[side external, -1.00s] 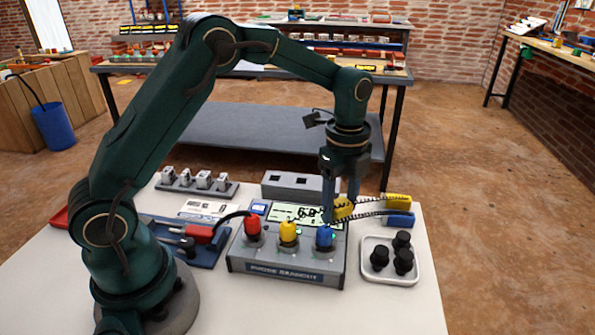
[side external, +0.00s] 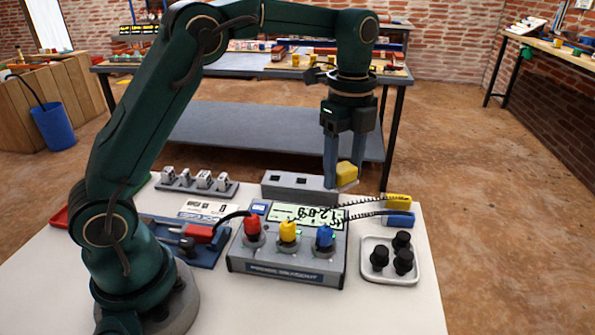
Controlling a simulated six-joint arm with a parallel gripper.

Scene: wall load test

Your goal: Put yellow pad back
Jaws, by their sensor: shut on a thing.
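My gripper (side external: 345,175) is shut on a yellow pad (side external: 347,172) with a pale grey underside. It holds the pad in the air, in line with the right end of the grey slotted block (side external: 285,184). The fingers hide part of the pad. Below it is a grey tester box (side external: 287,266) with a lit display (side external: 300,215) and red (side external: 252,227), yellow (side external: 288,231) and blue (side external: 324,238) plugs or knobs on top. Dark coiled leads run right from the tester to a yellow clip (side external: 397,201) and a blue clip (side external: 398,219).
A white tray (side external: 413,277) with several black knobs stands right of the tester. A red-handled tool (side external: 198,233) lies on a blue base at left. A grey rack (side external: 200,188) holds several pale pieces at the back. The table's front right is clear.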

